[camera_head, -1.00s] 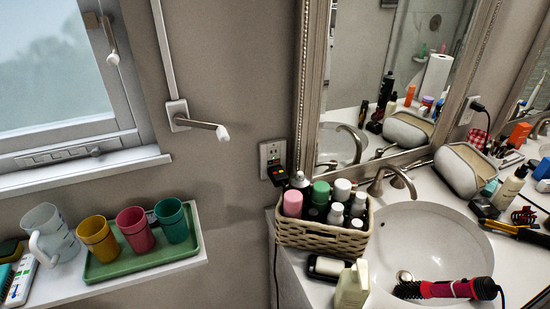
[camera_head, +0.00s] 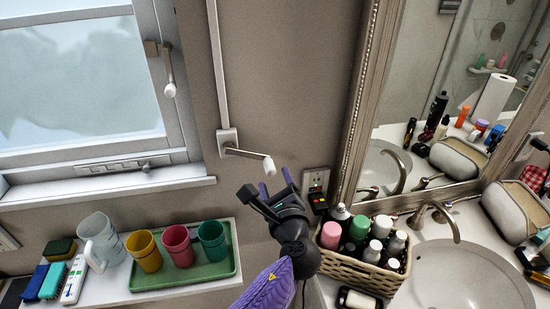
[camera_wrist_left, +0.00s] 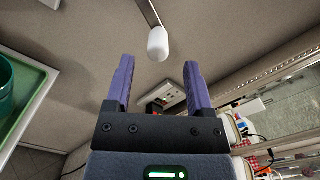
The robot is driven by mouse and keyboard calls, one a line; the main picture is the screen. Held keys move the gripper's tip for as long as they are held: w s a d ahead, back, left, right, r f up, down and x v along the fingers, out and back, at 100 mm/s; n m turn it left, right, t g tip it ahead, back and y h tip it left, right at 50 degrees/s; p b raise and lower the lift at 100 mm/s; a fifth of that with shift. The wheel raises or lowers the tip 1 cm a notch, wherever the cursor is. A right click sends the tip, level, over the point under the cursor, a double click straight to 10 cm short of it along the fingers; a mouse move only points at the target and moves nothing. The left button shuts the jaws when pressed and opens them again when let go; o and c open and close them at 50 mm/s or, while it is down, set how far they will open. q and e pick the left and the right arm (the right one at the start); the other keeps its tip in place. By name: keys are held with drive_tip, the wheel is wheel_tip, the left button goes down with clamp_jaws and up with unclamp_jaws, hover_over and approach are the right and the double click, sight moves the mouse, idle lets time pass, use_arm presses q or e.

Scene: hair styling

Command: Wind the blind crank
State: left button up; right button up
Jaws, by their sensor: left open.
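The blind crank (camera_head: 247,153) is a grey metal arm with a white knob (camera_head: 269,166). It comes out of a small wall plate (camera_head: 227,141) at the foot of a vertical rail (camera_head: 217,65). My left gripper (camera_head: 275,184) is open and empty, with its purple fingertips just below the knob in the head view. In the left wrist view the white knob (camera_wrist_left: 158,44) hangs ahead of the gap between the open fingers (camera_wrist_left: 157,75), apart from both. My right gripper is not in view.
A shelf (camera_head: 210,281) on the left holds a green tray (camera_head: 226,270) with three cups and a jug (camera_head: 99,240). A wicker basket (camera_head: 349,263) of bottles stands right of my arm beside the sink (camera_head: 470,280). A wall socket (camera_head: 316,181) and the mirror frame (camera_head: 366,100) are close right.

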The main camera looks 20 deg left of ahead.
sight(267, 158)
use_arm(q)
drive_tip(key=x, duration=0.7)
clamp_jaws()
idle(1.1)
